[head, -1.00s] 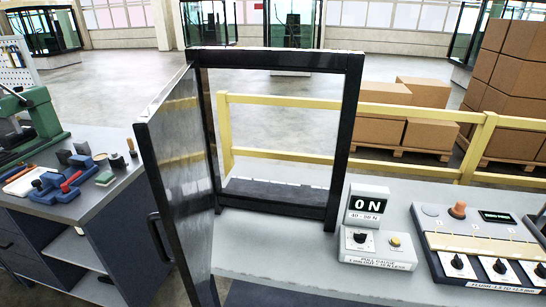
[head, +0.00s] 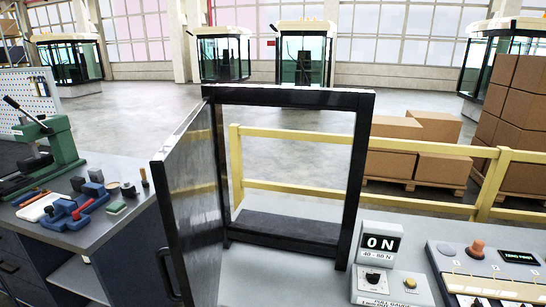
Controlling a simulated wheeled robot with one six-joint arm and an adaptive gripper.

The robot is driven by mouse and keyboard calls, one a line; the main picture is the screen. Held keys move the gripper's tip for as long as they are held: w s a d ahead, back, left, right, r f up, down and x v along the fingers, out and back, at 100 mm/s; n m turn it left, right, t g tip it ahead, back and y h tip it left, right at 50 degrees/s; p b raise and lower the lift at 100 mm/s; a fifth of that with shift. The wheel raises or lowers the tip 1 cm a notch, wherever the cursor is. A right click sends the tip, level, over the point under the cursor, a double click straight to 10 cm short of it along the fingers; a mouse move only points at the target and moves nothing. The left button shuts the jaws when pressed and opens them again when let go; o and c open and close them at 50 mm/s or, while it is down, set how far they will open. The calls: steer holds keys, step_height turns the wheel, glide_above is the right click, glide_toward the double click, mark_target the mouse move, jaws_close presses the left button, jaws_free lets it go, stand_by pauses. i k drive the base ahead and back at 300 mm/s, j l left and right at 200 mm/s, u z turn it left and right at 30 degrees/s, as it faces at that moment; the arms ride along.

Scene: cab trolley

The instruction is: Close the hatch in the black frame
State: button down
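The black frame (head: 364,165) stands upright on the grey bench in the middle of the head view. The hatch (head: 192,205) is a dark glazed panel with a black rim, hinged on the frame's left side. It stands wide open, swung out toward me. A black bar handle (head: 165,255) sits on the hatch's outer left face, near its free edge. My gripper is not in the head view.
A gauge box reading "0 N" (head: 380,243) and a control panel (head: 488,268) stand right of the frame. A left bench (head: 115,226) holds a blue vise (head: 75,210) and a green press (head: 58,150). A yellow rail (head: 420,147) and boxes (head: 430,170) are behind.

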mark_target(183, 172)
steer(key=i+j+u, duration=0.45)
steer(key=i, duration=0.3)
steer(key=k+j, duration=0.1)
steer(key=j, duration=0.2)
steer(key=k+j, duration=0.15)
steer(key=j, duration=0.2)
steer(key=k+j+u, duration=0.1)
steer(key=j, duration=0.2)
steer(key=k+j, duration=0.1)
steer(key=j, duration=0.25)
